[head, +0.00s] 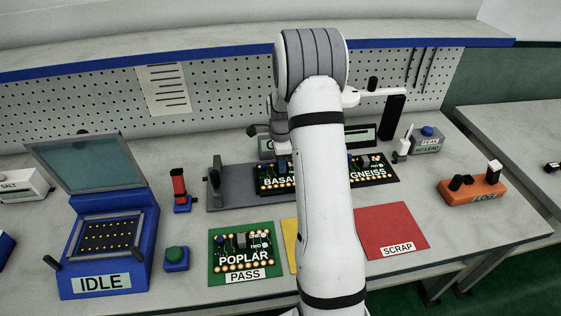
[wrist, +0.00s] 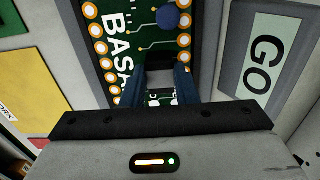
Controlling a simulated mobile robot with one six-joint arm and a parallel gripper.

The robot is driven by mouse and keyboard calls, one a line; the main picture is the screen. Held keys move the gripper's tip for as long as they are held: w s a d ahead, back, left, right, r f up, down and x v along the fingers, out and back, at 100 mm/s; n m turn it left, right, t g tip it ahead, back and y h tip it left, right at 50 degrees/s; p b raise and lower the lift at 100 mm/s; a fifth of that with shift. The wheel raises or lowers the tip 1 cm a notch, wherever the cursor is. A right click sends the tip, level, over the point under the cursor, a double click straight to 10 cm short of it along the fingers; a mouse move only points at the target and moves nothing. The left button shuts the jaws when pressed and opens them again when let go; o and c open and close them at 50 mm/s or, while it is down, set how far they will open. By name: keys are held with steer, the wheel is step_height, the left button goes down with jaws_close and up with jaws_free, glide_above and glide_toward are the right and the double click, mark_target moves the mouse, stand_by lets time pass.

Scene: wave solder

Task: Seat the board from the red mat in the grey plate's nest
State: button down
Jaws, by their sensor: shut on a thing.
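In the head view this board (head: 268,181) is at the right part of the grey plate (head: 229,192), partly behind my arm. I cannot tell whether it lies down in the nest or is held just above it. My gripper (head: 284,158) is partly hidden there by my arm.
The GNEISS board (head: 375,171) lies on a dark mat to the right. The POPLAR board (head: 236,243) lies on the green PASS mat (head: 216,273). A yellow mat (head: 290,238) is partly hidden. A blue IDLE machine (head: 107,245) stands left. A GO sign (wrist: 266,53) is beside the plate.

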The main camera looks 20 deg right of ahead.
steer(key=shift+f+b, duration=0.55)
steer(key=shift+f, duration=0.05)
stand_by(1.1)
steer(key=c, duration=1.1)
jaws_free()
steer(key=shift+o, duration=0.2)
steer(key=shift+d+r+b, duration=0.1)
steer(key=shift+r+b, duration=0.2)
steer(key=shift+r, duration=3.65)
